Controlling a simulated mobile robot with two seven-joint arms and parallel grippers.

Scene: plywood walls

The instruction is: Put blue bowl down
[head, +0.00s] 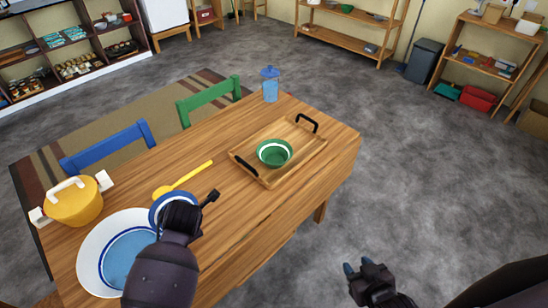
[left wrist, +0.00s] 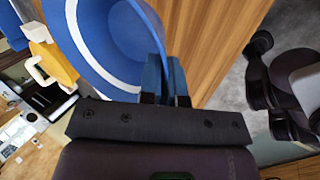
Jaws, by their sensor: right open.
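The blue bowl (head: 158,212), with a white band, is at the front left of the wooden table in the head view, partly hidden by my left gripper (head: 202,206). It looms large in the left wrist view (left wrist: 120,35), where the blue fingertips (left wrist: 167,80) are close together at its rim, pinching it. Whether the bowl touches the table cannot be told. A large white and blue plate (head: 95,250) lies just left of it, overlapped by the bowl and my arm. My right gripper (head: 362,268) is open and empty, away from the table over the floor.
On the table (head: 235,220) are a yellow pot (head: 75,203), a yellow spoon (head: 185,179), a blue jar (head: 270,86) and a wooden tray (head: 300,160) holding a green bowl (head: 274,153). Bare wood lies between spoon and tray. Blue and green chairs (head: 208,100) stand behind.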

